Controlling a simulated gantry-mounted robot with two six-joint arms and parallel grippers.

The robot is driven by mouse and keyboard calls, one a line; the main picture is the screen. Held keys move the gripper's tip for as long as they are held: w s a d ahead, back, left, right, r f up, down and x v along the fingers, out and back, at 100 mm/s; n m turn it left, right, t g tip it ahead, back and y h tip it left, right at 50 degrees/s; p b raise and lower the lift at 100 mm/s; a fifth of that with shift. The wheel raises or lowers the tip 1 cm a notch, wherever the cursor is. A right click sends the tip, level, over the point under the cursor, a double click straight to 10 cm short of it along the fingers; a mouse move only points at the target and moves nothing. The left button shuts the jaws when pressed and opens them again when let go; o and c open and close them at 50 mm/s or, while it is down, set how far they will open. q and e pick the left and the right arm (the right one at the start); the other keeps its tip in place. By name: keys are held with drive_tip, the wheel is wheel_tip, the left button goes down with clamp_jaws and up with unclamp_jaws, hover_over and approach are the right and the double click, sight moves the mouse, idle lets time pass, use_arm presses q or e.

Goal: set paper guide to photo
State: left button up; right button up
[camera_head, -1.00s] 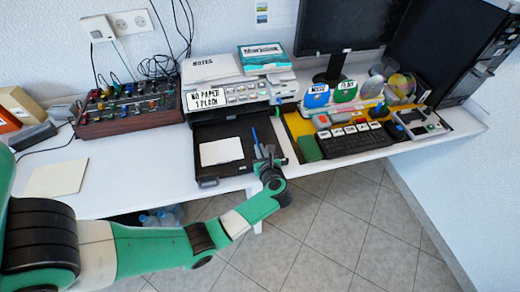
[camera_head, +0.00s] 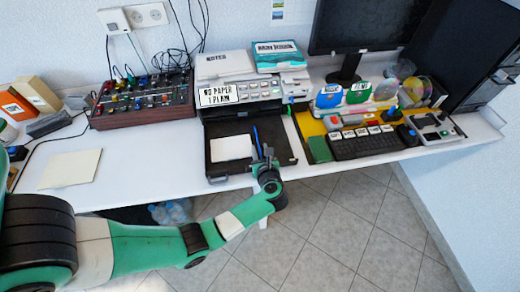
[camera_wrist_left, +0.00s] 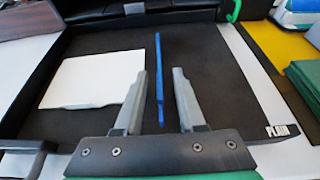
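The printer (camera_head: 243,90) stands on the white table and shows the words "NO PAPER 1 PLAIN". Its black paper tray (camera_head: 222,173) is pulled out at the front. A white sheet (camera_head: 231,147) lies in the tray's left part; it also shows in the left wrist view (camera_wrist_left: 93,79). The blue paper guide (camera_head: 257,141) stands upright to the right of the sheet, with a gap between them. My left gripper (camera_wrist_left: 159,95) is open, its two fingers on either side of the blue guide (camera_wrist_left: 159,78) with visible gaps. The right gripper is out of view.
A strip marked "PLAIN" (camera_wrist_left: 279,131) runs along the tray's right side. To the right are a keyboard (camera_head: 367,142) and a yellow mat (camera_head: 312,126). A control box with knobs (camera_head: 142,100) stands at the left. A cream sheet (camera_head: 71,169) lies on the table.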

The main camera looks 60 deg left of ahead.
use_arm(q)
drive_tip(key=shift+d+r, duration=0.2)
drive_tip(key=shift+d, duration=0.05)
drive_tip(key=p+v, duration=0.3)
drive_tip(key=v, duration=0.7)
drive_tip(key=shift+s+d+p, duration=0.1)
drive_tip(key=shift+p, duration=0.25)
drive_tip(key=shift+s+d+r, duration=0.1)
drive_tip(key=shift+s+d, duration=0.05)
drive_tip(key=shift+d, duration=0.25)
